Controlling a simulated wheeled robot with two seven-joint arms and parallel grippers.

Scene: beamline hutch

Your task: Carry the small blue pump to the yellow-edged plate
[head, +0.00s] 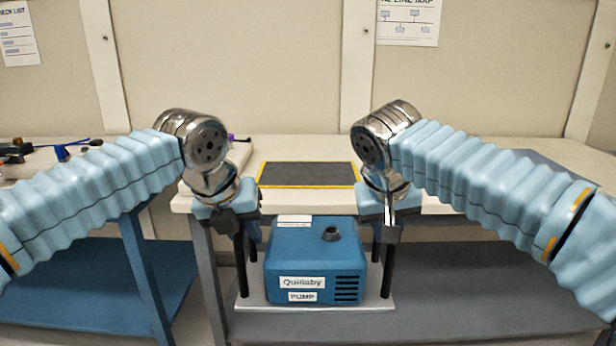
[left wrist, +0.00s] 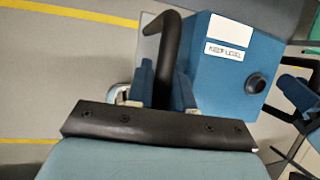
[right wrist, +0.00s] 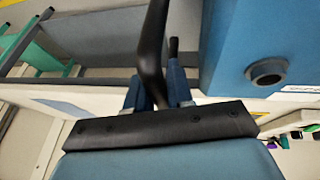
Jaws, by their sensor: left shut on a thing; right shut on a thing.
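The small blue pump (head: 315,262) sits on a pale base plate with black upright handles at both sides. Its front labels read "Quillaby" and "PUMP", and a round port is on top. My left gripper (head: 240,222) is shut on the pump's left handle; the handle also shows between its fingers in the left wrist view (left wrist: 165,60). My right gripper (head: 388,222) is shut on the right handle, seen in the right wrist view (right wrist: 152,50). The pump looks level, in front of the table. The yellow-edged plate (head: 308,174) is a dark rectangle lying on the table behind it.
The pale table top (head: 440,203) has bare room on both sides of the plate. A grey lower shelf (head: 460,290) lies beneath. A side bench at left holds small tools (head: 62,152). A blue shelf (head: 80,280) is below it.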

